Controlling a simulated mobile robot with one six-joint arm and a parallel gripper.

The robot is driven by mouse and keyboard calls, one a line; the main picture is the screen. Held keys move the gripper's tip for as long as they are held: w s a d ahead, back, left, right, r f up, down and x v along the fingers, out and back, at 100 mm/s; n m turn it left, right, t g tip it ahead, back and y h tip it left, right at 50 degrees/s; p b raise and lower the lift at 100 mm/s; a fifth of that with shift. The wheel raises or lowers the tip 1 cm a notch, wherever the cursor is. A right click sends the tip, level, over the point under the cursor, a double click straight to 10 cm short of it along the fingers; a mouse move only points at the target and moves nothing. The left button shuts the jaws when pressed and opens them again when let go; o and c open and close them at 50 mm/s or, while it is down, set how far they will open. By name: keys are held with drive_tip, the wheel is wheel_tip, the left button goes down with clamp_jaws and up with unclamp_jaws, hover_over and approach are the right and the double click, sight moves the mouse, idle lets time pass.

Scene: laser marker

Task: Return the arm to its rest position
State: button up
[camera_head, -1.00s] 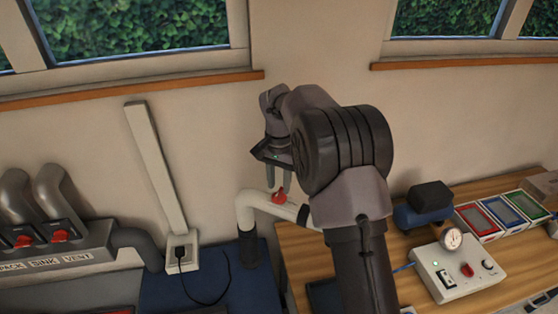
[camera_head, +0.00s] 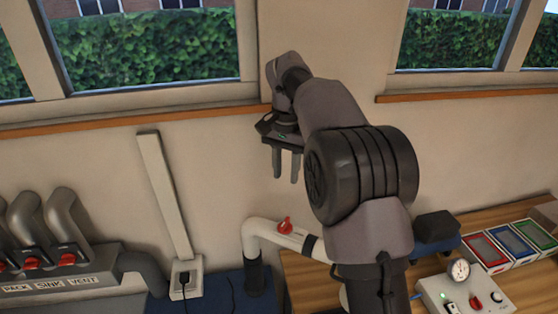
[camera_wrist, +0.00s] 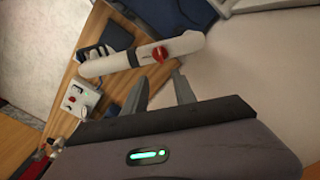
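My gripper (camera_head: 286,165) hangs in the air in front of the wall, its two fingers pointing down with a gap between them. It is open and nothing shows between the fingers. In the wrist view the fingers of my gripper (camera_wrist: 161,90) are also apart. Below it in the head view is a white pipe (camera_head: 262,231) with a red valve handle (camera_head: 285,226), and the fingers are clear of both. The wrist view shows the same pipe (camera_wrist: 110,63) and red handle (camera_wrist: 160,54) beyond the fingertips.
A wooden bench (camera_head: 300,282) holds a control box (camera_head: 445,290) with a gauge (camera_head: 459,271) and red, blue and green trays (camera_head: 507,245). Duct valves labelled PACK, SINK and VENT (camera_head: 50,275) stand at the left. A window ledge (camera_head: 130,119) runs behind. The wall space around my gripper is free.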

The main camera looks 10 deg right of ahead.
drive_tip(key=s+a+f+n+t+y+b, duration=0.1)
drive_tip(key=s+a+f+t+b, duration=0.1)
drive_tip(key=s+f+b, duration=1.3)
drive_tip(key=s+a+f+n+t+y+b, duration=0.1)
drive_tip(key=s+a+f+n+t+b, duration=0.1)
drive_tip(key=s+f+b, duration=1.3)
drive_tip(key=s+t, duration=0.1)
drive_tip(key=s, duration=0.2)
drive_tip(key=shift+s+f+t, duration=0.15)
drive_tip(key=shift+t, duration=0.25)
